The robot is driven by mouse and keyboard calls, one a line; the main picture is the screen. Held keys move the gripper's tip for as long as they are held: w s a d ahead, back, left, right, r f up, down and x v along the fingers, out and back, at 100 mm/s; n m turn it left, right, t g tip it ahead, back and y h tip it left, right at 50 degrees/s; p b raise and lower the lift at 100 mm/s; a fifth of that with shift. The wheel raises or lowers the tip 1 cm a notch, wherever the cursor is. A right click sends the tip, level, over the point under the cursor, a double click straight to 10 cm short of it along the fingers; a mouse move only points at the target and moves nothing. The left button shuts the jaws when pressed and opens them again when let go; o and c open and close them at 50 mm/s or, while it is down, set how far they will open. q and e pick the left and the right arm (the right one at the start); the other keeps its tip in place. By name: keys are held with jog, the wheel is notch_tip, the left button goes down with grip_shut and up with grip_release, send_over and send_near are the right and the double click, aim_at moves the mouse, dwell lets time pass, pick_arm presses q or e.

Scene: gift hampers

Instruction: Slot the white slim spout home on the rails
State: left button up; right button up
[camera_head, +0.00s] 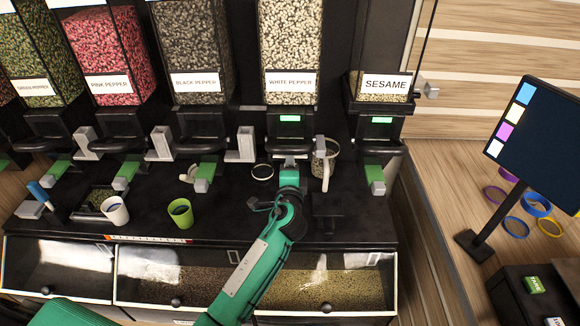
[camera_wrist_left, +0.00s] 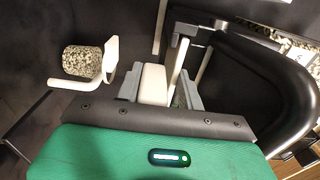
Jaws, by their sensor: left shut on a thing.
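My left gripper (camera_head: 289,168) is below the white pepper dispenser (camera_head: 290,118), close to its underside. In the left wrist view the gripper (camera_wrist_left: 158,90) is shut on a white slim block, the white slim spout (camera_wrist_left: 153,86), between its grey fingers. A grey bracket or rail part (camera_wrist_left: 180,55) stands just beyond the right finger. In the head view the spout is mostly hidden by the gripper, and I cannot tell whether it touches the rails. My right gripper is not in view.
Green spouts sit under the sesame (camera_head: 373,175) and black pepper (camera_head: 205,172) dispensers. A green cup (camera_head: 180,212) and white cup (camera_head: 115,210) stand further left.

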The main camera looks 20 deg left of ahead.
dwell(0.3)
pick_arm(q)
jog(key=o, duration=1.1)
jog(key=shift+o, duration=0.2)
